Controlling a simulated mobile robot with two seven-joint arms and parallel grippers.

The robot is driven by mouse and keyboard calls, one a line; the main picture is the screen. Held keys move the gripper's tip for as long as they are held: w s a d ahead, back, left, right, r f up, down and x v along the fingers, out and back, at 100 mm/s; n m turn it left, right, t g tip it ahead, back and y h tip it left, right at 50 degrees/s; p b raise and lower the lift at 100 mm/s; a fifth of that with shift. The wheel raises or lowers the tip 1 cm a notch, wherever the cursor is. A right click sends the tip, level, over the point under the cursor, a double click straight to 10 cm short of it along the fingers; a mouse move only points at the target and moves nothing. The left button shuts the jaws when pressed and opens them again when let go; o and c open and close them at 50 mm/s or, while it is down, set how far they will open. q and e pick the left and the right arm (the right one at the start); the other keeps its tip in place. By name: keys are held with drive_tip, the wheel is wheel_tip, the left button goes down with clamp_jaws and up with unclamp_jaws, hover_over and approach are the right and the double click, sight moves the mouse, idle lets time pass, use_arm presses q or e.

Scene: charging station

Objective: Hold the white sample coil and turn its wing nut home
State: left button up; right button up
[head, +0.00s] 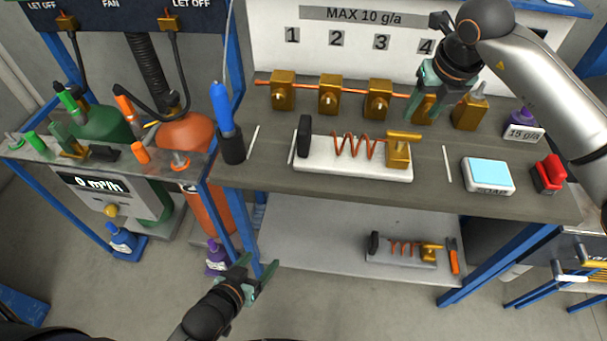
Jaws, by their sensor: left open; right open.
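The white sample coil (345,172) lies on the bench top, left of centre. It has a white base, a black end block, a copper spiral and a brass block. Its brass wing nut (404,135) sits on top of the right-hand block. My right gripper (432,97) is open, behind and above the wing nut in the picture, at the brass valve block under number 4, which it partly hides. I cannot tell whether it touches that block. My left gripper (256,272) is open and empty, low in front of the bench, well apart from the coil.
Several brass blocks (328,95) stand on a copper pipe behind the coil. A blue-handled tool in a black cup (231,148) stands at left. A scale (488,174) and red switch (549,174) are at right. A similar grey-based coil (402,258) lies on the lower shelf.

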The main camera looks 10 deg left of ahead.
sight(304, 141)
use_arm(q)
drive_tip(key=w+a+r+n+t+y, duration=0.15)
drive_tip(key=w+r+n+t, duration=0.45)
drive_tip(key=w+r, duration=1)
drive_tip(key=d+m, duration=0.1)
drive_tip(key=d, duration=0.1)
drive_tip(key=s+d+f+m+y, duration=0.1)
drive_tip(key=d, duration=0.1)
drive_tip(key=d+m+y, duration=0.1)
drive_tip(key=d, duration=0.1)
drive_tip(key=shift+s+d+f+m+t, duration=0.2)
drive_tip(key=shift+f+m+t, duration=0.15)
drive_tip(key=shift+m+t, duration=0.35)
drive_tip(key=shift+m, duration=0.1)
drive_tip(key=w, duration=1.1)
drive_tip(key=shift+w+a+r, duration=0.15)
drive_tip(key=shift+w, duration=0.1)
clamp_jaws()
